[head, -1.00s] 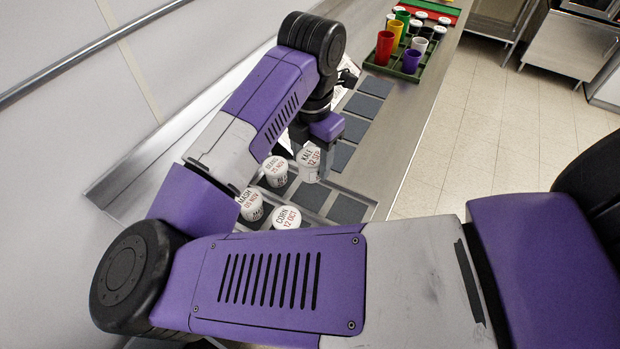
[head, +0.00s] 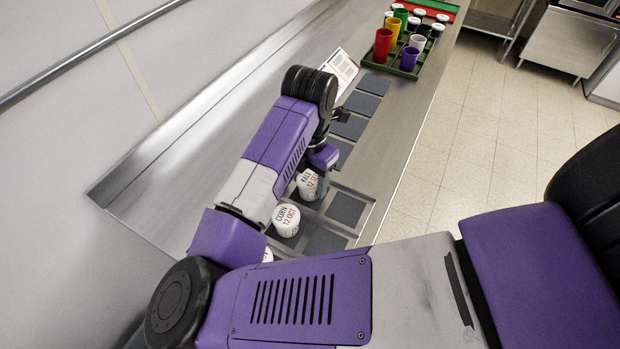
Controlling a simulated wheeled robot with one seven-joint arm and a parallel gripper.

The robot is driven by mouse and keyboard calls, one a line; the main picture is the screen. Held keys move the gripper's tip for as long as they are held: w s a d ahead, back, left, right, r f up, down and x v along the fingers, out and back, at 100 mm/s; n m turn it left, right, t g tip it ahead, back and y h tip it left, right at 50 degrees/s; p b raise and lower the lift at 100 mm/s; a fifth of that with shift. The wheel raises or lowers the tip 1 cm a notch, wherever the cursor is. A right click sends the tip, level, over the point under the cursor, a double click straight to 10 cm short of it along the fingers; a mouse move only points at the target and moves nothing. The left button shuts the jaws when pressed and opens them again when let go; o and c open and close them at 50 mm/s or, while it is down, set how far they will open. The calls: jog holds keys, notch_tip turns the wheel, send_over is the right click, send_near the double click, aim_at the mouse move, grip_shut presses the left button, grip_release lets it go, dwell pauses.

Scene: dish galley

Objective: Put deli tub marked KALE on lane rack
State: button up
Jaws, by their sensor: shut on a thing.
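The white deli tub marked KALE (head: 308,184) is in my gripper (head: 318,176), which is shut on it. The tub is over or among the dark squares of the lane rack (head: 346,208); I cannot tell whether it touches the rack. The fingers are partly hidden by the purple gripper body. Another white tub marked CORN (head: 286,220) stands in the rack, nearer and to the left. A further white tub (head: 267,255) shows only an edge behind my arm.
Dark squares (head: 362,103) run along the counter (head: 385,150) beyond my gripper. A white printed sheet (head: 340,68) stands behind my wrist. A green tray (head: 395,69) with coloured cups and several jars is at the far end, before a red mat (head: 440,14).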

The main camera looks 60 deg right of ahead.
jog(key=shift+f, duration=0.15)
jog(key=o, duration=1.4)
jog(key=shift+r, duration=0.2)
